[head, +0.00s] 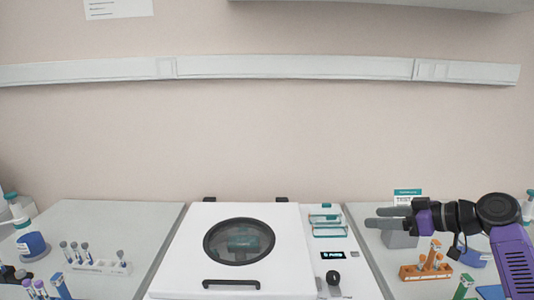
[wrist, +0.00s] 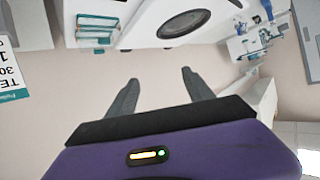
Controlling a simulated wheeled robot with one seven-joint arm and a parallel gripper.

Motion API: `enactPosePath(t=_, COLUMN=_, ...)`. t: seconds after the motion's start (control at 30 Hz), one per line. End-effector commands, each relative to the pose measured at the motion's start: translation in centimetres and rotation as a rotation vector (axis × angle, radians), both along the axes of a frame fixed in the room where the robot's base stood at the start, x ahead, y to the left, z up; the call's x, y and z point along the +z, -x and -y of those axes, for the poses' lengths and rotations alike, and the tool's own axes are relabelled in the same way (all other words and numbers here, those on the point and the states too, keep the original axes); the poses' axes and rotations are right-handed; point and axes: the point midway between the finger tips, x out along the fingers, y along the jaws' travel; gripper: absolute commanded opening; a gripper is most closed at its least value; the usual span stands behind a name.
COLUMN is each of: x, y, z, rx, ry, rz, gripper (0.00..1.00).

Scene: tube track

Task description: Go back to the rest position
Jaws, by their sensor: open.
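My gripper (head: 372,217) is at the right of the head view, held out toward the left above the right-hand counter. Its two grey fingers are apart with nothing between them. In the wrist view the open gripper (wrist: 158,85) points at the wall and the white machine, which appears upside down. The white machine (head: 190,250) stands in the middle with its lid down; the lid has a round dark window (head: 239,241) and a black handle. My gripper is to the right of the machine and touches nothing that I can see.
An orange rack (head: 412,272) with tubes stands on the right counter below my arm. A grey block with a label card (head: 408,197) is behind my gripper. A white tube rack (head: 100,267) is on the left counter. Teal-edged holders (head: 328,222) sit on the machine's right side.

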Motion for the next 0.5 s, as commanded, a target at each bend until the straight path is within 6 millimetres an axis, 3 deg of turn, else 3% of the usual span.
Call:
enactPosePath(t=0.03, x=-2.1, y=-0.3, z=-0.3, rx=-0.069, ry=-0.017, rz=0.002, gripper=0.61)
enactPosePath(t=0.13, x=-5.2, y=-0.8, z=-0.2, rx=-0.219, ry=-0.053, rz=0.019, gripper=0.61)
enactPosePath(t=0.27, x=-9.5, y=-0.1, z=-0.3, rx=-0.402, ry=-0.108, rz=0.051, gripper=0.61)
enactPosePath(t=0.5, x=-16.1, y=4.8, z=-0.8, rx=-0.667, ry=-0.198, rz=0.130, gripper=0.61)
